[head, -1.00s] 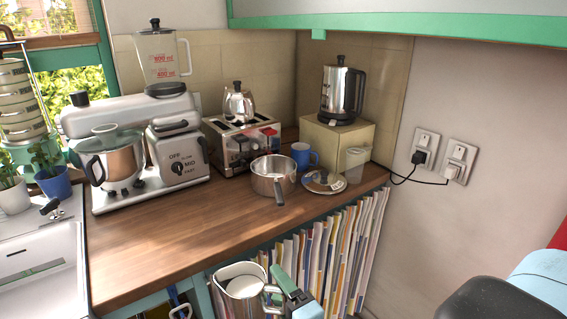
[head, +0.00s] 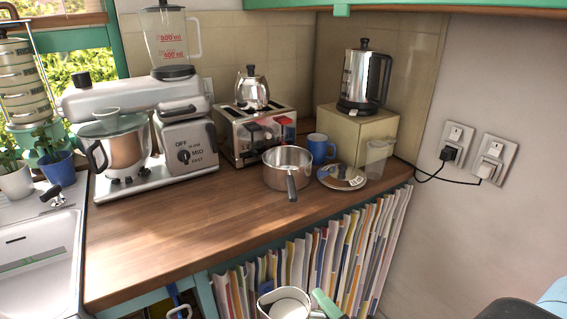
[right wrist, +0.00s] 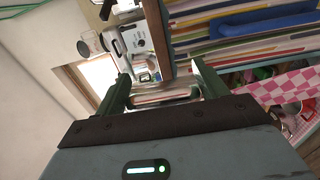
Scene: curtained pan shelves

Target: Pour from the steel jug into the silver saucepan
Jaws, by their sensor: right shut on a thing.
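The silver saucepan (head: 274,177) stands on the wooden counter with its dark-tipped handle pointing toward me. The steel jug (head: 264,304) is at the bottom edge of the head view, upright, with white liquid inside; its lower part is cut off. My right gripper (head: 325,303) is at the jug's right side, shut on its handle. In the right wrist view the two green fingers of my right gripper (right wrist: 163,92) close on the metal handle. The jug is in front of the counter, well apart from the saucepan. My left gripper is not in view.
The counter's front left (head: 170,230) is clear.

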